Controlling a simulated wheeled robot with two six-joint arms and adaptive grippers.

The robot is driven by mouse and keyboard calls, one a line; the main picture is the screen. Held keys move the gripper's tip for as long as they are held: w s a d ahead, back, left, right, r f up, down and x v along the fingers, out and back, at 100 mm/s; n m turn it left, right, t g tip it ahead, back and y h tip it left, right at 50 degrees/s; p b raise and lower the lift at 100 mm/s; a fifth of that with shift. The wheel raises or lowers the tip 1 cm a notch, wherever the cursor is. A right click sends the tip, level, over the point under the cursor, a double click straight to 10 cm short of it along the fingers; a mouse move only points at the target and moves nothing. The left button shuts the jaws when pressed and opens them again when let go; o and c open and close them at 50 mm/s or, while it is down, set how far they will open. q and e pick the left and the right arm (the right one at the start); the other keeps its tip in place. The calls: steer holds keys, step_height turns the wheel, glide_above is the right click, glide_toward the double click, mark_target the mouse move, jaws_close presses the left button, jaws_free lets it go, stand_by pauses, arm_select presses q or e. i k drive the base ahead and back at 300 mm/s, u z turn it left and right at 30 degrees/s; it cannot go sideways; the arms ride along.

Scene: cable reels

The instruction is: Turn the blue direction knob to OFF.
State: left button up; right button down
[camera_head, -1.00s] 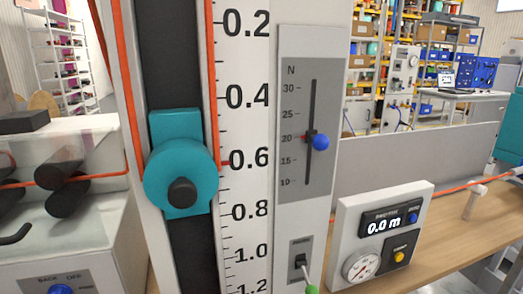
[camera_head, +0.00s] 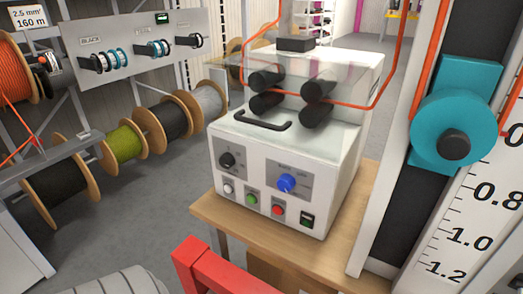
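The blue direction knob (camera_head: 287,183) is on the right part of the front panel of a white machine (camera_head: 335,190) in the middle of the head view. Small lettering stands above and beside the knob, too small to read surely in this frame. I cannot tell which mark the knob points to. Neither of my grippers is in view, and nothing touches the knob.
A red frame (camera_head: 215,270) stands in front. A teal wheel (camera_head: 452,130) is at right; cable reels (camera_head: 171,118) line the left.

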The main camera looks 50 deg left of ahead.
mark_target(286, 182)
steer(key=u, duration=0.15)
steer(key=i, duration=0.1)
steer(key=u, duration=1.35)
